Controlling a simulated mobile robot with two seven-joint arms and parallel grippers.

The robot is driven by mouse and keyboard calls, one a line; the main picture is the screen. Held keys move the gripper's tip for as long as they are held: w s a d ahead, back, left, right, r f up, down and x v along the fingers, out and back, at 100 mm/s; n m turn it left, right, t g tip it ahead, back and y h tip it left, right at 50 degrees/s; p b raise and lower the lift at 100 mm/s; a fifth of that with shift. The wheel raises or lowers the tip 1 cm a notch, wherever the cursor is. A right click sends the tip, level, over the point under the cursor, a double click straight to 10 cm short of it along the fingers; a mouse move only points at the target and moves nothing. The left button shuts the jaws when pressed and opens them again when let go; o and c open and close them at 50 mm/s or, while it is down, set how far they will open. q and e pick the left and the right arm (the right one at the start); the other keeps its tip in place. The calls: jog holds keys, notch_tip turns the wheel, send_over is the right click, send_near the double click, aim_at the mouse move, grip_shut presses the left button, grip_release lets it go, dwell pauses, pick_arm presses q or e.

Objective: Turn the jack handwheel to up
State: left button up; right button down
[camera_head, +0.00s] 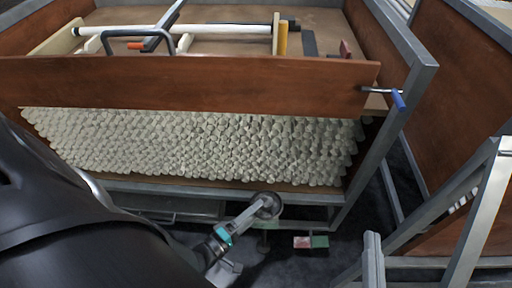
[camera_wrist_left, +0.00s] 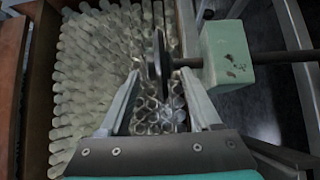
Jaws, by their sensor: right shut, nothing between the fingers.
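The jack handwheel (camera_head: 268,203) is a dark round disc at the lower front edge of the tube bin in the head view. In the left wrist view the handwheel (camera_wrist_left: 158,62) shows nearly edge-on, on a dark shaft running right through a pale green block (camera_wrist_left: 228,55). My left gripper (camera_wrist_left: 161,75) is open, with one finger on each side of the wheel's edge; gaps show between fingers and wheel. My left gripper (camera_head: 258,211) also reaches the wheel from lower left in the head view. My right gripper is not in view.
A bin front full of glass tube ends (camera_head: 200,145) lies behind the wheel. A red and green plate (camera_head: 311,241) sits to its right. A blue-handled lever (camera_head: 398,98) sticks out at the upper right. Metal frame posts (camera_head: 390,150) stand on the right.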

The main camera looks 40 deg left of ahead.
pick_arm(q)
grip_shut()
dwell(0.3)
jog(key=shift+d+n+y, duration=0.35)
jog(key=shift+n+y, duration=0.45)
jog(key=shift+y, duration=0.4)
jog(key=shift+o, duration=0.6)
grip_release()
